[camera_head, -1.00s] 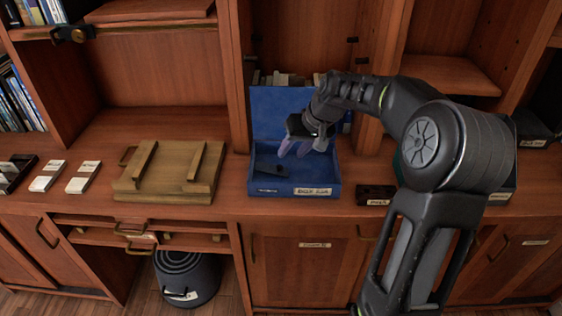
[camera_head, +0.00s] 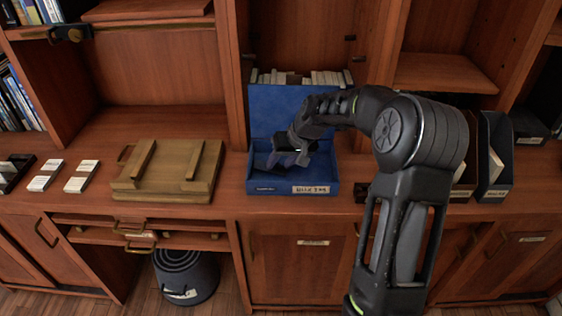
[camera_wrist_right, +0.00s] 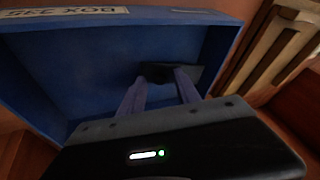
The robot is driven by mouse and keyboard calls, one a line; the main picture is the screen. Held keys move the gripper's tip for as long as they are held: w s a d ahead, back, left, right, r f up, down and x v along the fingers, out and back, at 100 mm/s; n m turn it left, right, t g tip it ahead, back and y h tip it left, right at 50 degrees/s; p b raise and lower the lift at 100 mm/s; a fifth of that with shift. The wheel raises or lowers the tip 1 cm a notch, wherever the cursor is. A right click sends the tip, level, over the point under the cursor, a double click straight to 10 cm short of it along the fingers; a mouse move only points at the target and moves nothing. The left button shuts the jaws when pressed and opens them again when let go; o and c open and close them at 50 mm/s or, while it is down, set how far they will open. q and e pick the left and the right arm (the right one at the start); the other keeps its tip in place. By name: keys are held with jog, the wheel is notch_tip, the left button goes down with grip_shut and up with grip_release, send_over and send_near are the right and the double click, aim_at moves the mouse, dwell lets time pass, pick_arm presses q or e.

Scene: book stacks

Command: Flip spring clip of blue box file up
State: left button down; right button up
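The blue box file (camera_head: 290,106) stands on the counter with its lid raised at the back. It also fills much of the right wrist view (camera_wrist_right: 55,70). Its dark spring clip (camera_wrist_right: 172,72) lies inside, right at my fingertips. In the head view the clip is dark and partly hidden by my gripper, and I cannot tell its exact angle. My right gripper (camera_head: 278,157) reaches down into the box. In the wrist view its two purple fingers (camera_wrist_right: 160,84) are apart, with a gap between them, touching or almost touching the clip. My left gripper is not in view.
A wooden board with slats (camera_head: 168,172) lies left of the box. White card stacks (camera_head: 82,176) lie farther left. Dark file holders (camera_head: 494,158) stand at the right. The box is close to the cabinet's upright panel (camera_head: 238,70). A bin (camera_head: 184,280) stands below.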

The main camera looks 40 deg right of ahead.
grip_shut()
dwell(1.3)
